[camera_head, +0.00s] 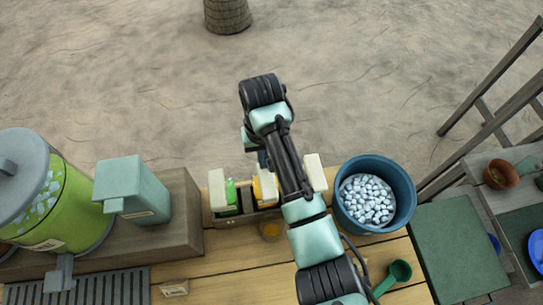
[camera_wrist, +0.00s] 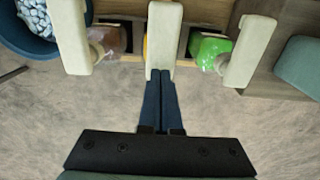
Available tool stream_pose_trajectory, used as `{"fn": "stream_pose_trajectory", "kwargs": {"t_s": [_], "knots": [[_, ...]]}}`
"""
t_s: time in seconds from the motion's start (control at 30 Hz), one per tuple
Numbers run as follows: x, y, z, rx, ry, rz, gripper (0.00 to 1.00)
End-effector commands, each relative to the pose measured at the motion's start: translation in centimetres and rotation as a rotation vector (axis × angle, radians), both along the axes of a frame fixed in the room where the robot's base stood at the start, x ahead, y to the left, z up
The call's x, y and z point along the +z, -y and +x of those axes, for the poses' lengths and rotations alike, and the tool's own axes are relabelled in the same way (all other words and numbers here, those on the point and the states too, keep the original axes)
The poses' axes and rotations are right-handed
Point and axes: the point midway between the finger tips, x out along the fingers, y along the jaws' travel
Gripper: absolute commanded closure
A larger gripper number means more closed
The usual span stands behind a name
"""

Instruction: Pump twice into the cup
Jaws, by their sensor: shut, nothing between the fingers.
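Pump bottles stand in a wooden rack, with a green one (camera_head: 232,195) at left and a yellow one (camera_head: 264,188) in the middle. A brown one shows in the wrist view (camera_wrist: 108,40). Cream pump levers stand before them; the middle lever (camera_wrist: 163,38) is in front of the yellow bottle. My gripper (camera_wrist: 160,72) is shut and empty, its fingertips at the lower end of this lever; I cannot tell whether they touch. A small round amber-looking vessel (camera_head: 271,230), perhaps the cup, sits on the counter by the rack, below the yellow bottle.
A blue bucket of ice (camera_head: 347,218) stands right of the rack. A teal box-shaped dispenser (camera_head: 135,188) and a large green drink tank (camera_head: 62,215) stand left. A green scoop (camera_head: 399,271) lies at the front right. Sandy ground lies beyond the counter.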

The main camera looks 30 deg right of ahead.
Motion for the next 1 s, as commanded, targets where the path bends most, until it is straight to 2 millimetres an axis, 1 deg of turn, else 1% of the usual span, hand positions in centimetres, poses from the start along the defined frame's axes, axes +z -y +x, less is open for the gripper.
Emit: {"fn": "stream_pose_trajectory", "kwargs": {"t_s": [0.8, 1.0], "knots": [[-3.1, -0.1, -0.1, 0.001, -0.002, 0.002, 1.0], [-3.0, -0.1, -0.1, 0.001, -0.003, 0.002, 1.0]]}}
